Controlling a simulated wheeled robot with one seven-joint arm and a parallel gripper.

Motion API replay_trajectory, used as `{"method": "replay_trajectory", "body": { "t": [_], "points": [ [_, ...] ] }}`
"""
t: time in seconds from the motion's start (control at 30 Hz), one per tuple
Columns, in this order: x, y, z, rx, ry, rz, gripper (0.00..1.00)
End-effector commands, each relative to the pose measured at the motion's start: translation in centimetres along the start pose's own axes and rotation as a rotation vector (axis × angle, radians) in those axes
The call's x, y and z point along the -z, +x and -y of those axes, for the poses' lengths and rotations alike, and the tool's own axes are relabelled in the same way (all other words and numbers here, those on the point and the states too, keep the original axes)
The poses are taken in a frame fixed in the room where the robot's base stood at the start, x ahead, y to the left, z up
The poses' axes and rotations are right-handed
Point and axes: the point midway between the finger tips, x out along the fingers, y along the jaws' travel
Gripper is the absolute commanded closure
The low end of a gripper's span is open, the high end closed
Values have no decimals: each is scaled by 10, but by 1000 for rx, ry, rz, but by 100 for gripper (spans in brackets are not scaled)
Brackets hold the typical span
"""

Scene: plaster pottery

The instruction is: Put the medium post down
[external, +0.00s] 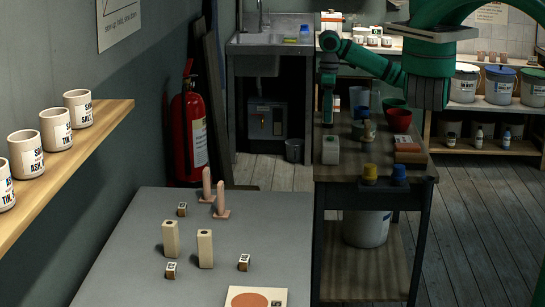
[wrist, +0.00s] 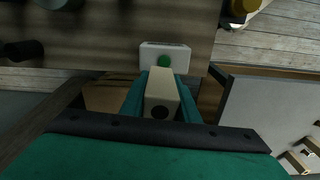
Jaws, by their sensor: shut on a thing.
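My gripper (external: 327,116) hangs over the left end of the dark wooden bench in the external view. In the wrist view its teal fingers (wrist: 162,88) are shut on a pale beige post (wrist: 162,94) with a dark round hole in its near end. In the external view the held post cannot be made out clearly. A white block with a green spot (external: 330,150) is on the bench below the gripper. It also shows just beyond the post in the wrist view (wrist: 178,54); I cannot tell whether they touch.
The grey table (external: 130,270) holds two beige posts (external: 171,240), (external: 205,250), two pink posts on bases (external: 220,200), small marked cubes (external: 244,262) and an orange-circle card (external: 255,298).

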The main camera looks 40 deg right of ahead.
Motion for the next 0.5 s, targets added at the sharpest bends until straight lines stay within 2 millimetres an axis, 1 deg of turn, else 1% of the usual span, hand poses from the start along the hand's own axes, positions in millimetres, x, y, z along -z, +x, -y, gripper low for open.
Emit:
{"method": "replay_trajectory", "body": {
  "t": [0.03, 0.2, 0.33, 0.4, 0.5],
  "points": [
    [-19, 0, -7, 0, 46, 0, 100],
    [-71, 3, -22, 2, 177, 1, 100],
    [-99, 4, -27, 3, 251, 2, 100],
    [-110, 5, -28, 3, 279, 3, 100],
    [-118, 5, -30, 4, 301, 3, 100]
  ]
}}
